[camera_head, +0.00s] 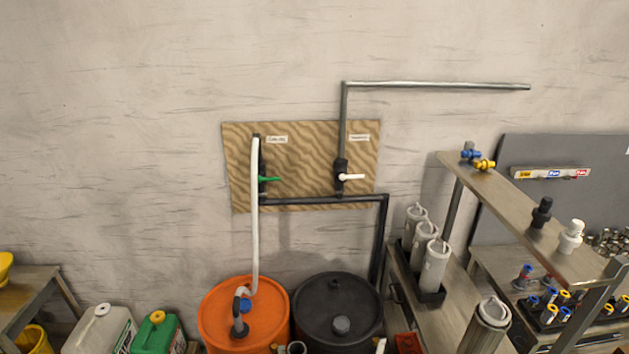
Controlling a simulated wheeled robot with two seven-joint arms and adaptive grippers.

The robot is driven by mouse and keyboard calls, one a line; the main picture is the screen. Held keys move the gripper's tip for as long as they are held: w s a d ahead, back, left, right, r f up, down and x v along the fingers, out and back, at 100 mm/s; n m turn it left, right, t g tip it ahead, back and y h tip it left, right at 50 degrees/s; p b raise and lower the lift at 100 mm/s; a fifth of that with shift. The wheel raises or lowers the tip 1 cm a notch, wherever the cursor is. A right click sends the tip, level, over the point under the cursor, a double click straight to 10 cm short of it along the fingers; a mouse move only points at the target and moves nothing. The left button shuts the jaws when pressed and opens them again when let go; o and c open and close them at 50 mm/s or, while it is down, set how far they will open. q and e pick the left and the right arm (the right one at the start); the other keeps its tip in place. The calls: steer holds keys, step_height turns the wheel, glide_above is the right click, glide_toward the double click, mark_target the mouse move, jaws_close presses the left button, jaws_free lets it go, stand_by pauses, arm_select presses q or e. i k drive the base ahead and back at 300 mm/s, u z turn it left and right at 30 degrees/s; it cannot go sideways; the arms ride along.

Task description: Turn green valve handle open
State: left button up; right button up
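The green valve handle (269,179) sits on the left valve of a wooden board (310,190) fixed to the wall. It points sideways to the right, across the upright pipe. A second valve with a white handle (350,177) is on the right side of the board, its handle also pointing right. A white hose (255,215) runs down in front of the left valve to the orange drum and hides part of the valve body. Neither of my grippers shows in the head view.
An orange drum (262,330) and a black drum (315,300) stand below the board. A metal bench (405,290) with grey canisters (434,265) and a raised shelf (520,205) are at the right. White and green jerrycans (148,335) stand at lower left. The wall around the board is clear.

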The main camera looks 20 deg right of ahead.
mark_target(261, 179)
steer(key=z, duration=0.25)
steer(key=i, duration=1)
